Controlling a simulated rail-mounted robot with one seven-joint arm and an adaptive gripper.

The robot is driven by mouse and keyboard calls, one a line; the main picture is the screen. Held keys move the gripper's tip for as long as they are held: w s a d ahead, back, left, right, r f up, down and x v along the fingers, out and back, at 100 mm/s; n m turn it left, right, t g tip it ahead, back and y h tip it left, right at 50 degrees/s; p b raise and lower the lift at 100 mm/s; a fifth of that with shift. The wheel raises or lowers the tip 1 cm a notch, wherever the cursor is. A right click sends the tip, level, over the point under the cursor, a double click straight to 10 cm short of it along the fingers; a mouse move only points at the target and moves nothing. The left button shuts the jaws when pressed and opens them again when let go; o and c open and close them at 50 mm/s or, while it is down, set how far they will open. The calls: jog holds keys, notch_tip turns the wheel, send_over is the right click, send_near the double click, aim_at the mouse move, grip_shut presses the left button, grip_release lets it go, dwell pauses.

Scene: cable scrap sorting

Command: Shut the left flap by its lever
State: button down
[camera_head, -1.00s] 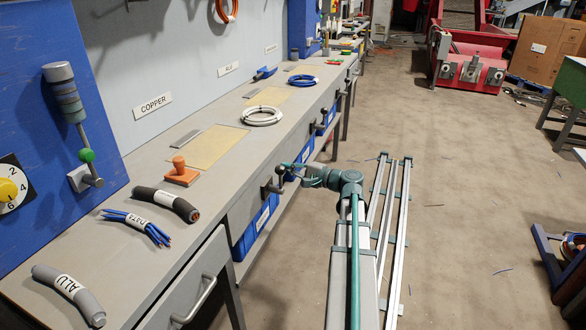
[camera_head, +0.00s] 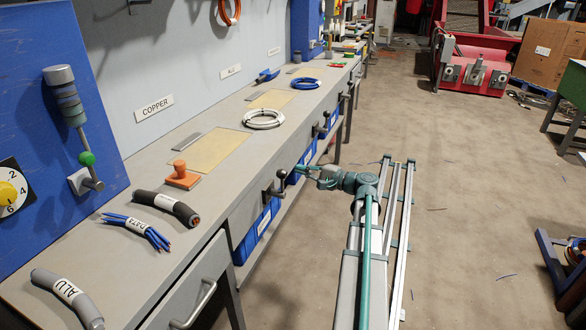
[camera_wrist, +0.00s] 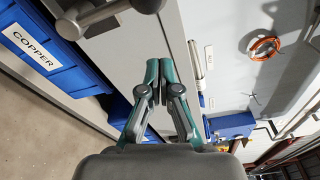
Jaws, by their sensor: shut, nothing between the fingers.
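The left lever (camera_head: 281,175) is a dark metal crank with a round knob, on the bench front below the COPPER label. In the wrist view the lever (camera_wrist: 96,14) and its knob lie at the top left. My gripper (camera_head: 297,169) is just right of the lever in the head view, apart from it. In the wrist view my gripper (camera_wrist: 160,64) has its teal fingers together, with nothing held. On the bench top behind the lever lie a yellow plate (camera_head: 213,150) and a grey strip (camera_head: 187,139).
A blue COPPER bin (camera_wrist: 28,45) hangs under the bench (camera_head: 160,261). An orange-handled block (camera_head: 182,177), a dark cable (camera_head: 168,207) and a white coil (camera_head: 263,118) lie on top. Another lever (camera_head: 321,130) is farther along. The floor to the right is mostly clear.

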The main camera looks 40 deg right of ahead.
jog(key=v, duration=0.6)
jog(key=shift+f, duration=0.1)
jog(key=shift+a, duration=0.1)
